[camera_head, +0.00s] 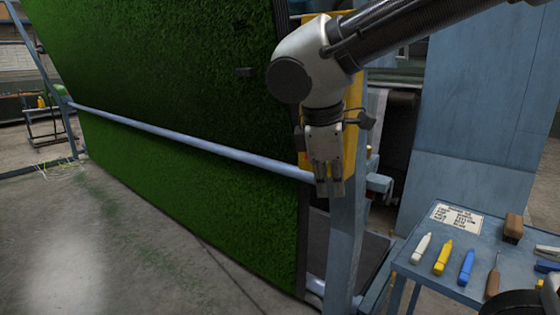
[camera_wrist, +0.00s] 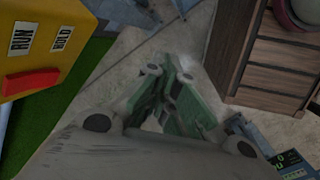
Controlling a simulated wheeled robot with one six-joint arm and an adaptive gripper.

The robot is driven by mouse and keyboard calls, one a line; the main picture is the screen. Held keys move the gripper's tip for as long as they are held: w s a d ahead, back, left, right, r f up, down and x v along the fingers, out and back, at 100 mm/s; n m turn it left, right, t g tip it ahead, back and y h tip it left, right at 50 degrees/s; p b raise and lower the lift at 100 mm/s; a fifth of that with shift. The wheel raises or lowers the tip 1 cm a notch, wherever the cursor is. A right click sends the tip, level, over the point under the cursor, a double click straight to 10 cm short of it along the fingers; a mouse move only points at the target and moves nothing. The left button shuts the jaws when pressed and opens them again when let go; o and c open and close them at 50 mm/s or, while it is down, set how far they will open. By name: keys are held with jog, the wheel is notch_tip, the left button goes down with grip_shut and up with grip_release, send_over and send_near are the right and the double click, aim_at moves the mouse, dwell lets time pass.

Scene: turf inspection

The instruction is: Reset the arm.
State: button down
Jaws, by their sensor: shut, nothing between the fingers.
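My arm reaches in from the top right in the head view, bent at a pale joint. My gripper (camera_head: 329,190) hangs from it with its fingers pointing down and close together, shut and empty. It is in front of a yellow box (camera_head: 350,135) on a blue-grey post, near the right edge of the hanging turf; I cannot tell if it touches the box. In the wrist view the fingers (camera_wrist: 168,65) come together over the concrete floor. The yellow box (camera_wrist: 55,25) there carries RUN and HOLD labels and a red lever (camera_wrist: 30,83).
Green turf (camera_head: 180,80) hangs at the left behind a long rail (camera_head: 190,137). A blue side table (camera_head: 418,258) at the lower right holds several markers, a wooden-handled tool and a label card (camera_head: 457,219). Slatted brown wood (camera_wrist: 275,60) shows in the wrist view. Floor at lower left is clear.

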jog(key=s+d+f+m+y, duration=0.1)
jog(key=s+d+m, duration=0.3)
jog(key=d+m, duration=0.4)
jog(key=s+d+f+m+t+y, duration=0.1)
jog(key=s+d+m, duration=0.3)
jog(key=d, duration=1.5)
jog(key=m, duration=0.3)
jog(key=shift+s+m+t, duration=0.3)
jog(key=shift+s+m, duration=0.1)
jog(key=shift+f, duration=0.1)
